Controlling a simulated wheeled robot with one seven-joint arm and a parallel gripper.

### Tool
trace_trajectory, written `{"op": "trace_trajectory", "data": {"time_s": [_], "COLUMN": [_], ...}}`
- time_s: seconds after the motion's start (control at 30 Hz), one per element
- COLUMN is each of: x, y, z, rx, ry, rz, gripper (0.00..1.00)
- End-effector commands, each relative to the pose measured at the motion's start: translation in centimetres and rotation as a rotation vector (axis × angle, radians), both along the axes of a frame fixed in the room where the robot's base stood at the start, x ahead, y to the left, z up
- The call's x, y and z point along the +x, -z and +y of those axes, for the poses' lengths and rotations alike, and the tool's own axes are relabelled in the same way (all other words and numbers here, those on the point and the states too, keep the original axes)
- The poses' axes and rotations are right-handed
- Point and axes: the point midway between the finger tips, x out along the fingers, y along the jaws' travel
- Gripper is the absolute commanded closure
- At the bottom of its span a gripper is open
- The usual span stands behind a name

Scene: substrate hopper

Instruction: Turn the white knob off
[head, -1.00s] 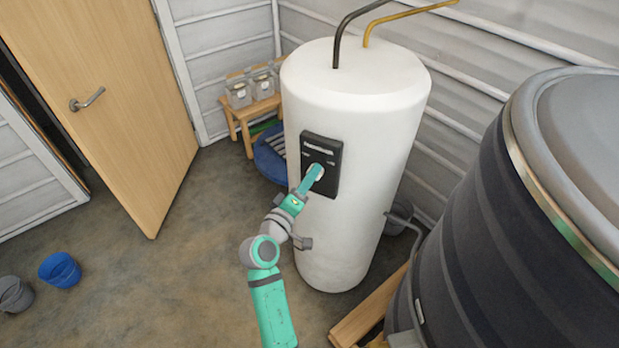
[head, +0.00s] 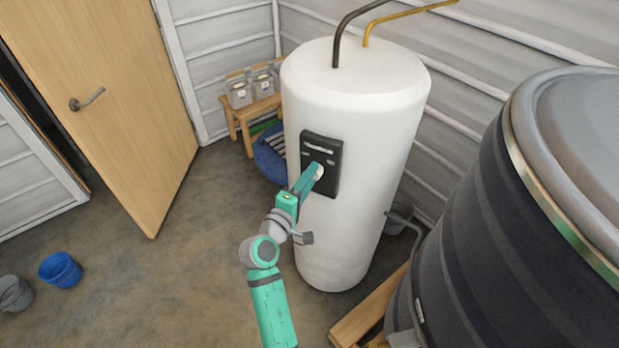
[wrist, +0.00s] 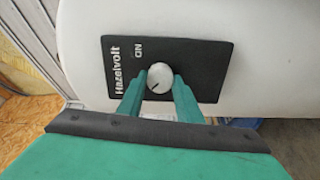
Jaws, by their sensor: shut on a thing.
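The white knob (wrist: 159,78) is round with a dark pointer line and sits on a black control panel (wrist: 205,62). The panel carries the words "Hazelvolt" and "ON" in the wrist view. The pointer line slants and does not point straight at the "ON" mark. In the head view the panel (head: 331,182) is on the front of a white tank (head: 345,240), with the knob (head: 319,172) partly hidden. My gripper (wrist: 157,88) has its two green fingers on either side of the knob, shut on it. It also shows in the head view (head: 317,172).
A large dark barrel (head: 480,230) stands close on the right. A wooden stand (head: 248,112) with clear containers is behind the tank at left. Buckets (head: 60,269) lie on the floor at far left. The floor left of my arm is open.

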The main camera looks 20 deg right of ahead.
Motion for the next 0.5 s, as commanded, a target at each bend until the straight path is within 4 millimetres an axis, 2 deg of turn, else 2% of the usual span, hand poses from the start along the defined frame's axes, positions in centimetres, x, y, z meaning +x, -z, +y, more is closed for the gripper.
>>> {"op": "trace_trajectory", "data": {"time_s": [0.1,0.13,0.2,0.5], "x": [-0.06,-0.06,-0.06,-0.05], "y": [0.11,0.11,0.11,0.06], "z": [0.01,0.0,0.0,0.03], "rx": [0.0,0.0,0.0,0.001], "ry": [0.001,0.001,0.001,0.0], "rz": [0.003,0.003,0.003,0.001], "gripper": [0.9,0.66,0.49,0.49]}}
